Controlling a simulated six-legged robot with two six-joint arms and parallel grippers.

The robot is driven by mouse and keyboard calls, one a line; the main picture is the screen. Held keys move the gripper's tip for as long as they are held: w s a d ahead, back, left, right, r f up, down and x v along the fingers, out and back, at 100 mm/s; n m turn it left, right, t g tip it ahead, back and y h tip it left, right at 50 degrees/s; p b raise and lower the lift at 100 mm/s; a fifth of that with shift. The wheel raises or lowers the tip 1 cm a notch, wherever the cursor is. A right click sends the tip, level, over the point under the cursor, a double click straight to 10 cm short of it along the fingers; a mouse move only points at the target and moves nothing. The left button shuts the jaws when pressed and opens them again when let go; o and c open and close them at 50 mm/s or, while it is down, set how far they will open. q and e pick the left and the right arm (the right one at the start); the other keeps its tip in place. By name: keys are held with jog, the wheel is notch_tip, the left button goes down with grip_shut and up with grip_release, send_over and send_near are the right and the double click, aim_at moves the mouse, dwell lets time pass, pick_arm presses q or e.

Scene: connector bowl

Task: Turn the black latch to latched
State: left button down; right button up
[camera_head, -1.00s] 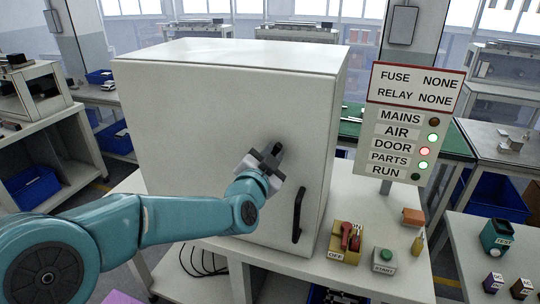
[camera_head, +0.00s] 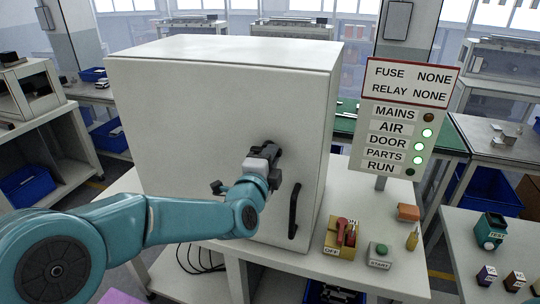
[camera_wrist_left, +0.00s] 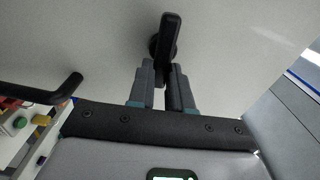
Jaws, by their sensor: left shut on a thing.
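The black latch (camera_head: 277,154) is on the front of the white cabinet door (camera_head: 200,120), mostly covered by my left gripper in the head view. In the left wrist view the latch (camera_wrist_left: 170,35) shows as a black lever on a round base, running nearly along the line of my fingers. My left gripper (camera_wrist_left: 166,75) is shut on the lower end of the lever, with a finger on each side. In the head view my left gripper (camera_head: 268,152) reaches the door from the left. My right gripper is not in view.
A black door handle (camera_head: 294,210) stands out below and right of the latch. A sign (camera_head: 405,120) shows a green light at DOOR. A red switch (camera_head: 345,234) and a green START button (camera_head: 381,250) sit on the table at right.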

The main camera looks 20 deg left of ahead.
pick_arm(q)
jog(key=shift+f+m, duration=0.1)
jog(key=shift+m, duration=0.5)
jog(key=c, duration=1)
grip_release()
jog(key=shift+c, duration=0.2)
jog(key=s+b, duration=0.3)
jog(key=s, duration=1.3)
jog(key=shift+s+a, duration=0.2)
jog(key=shift+a, duration=0.05)
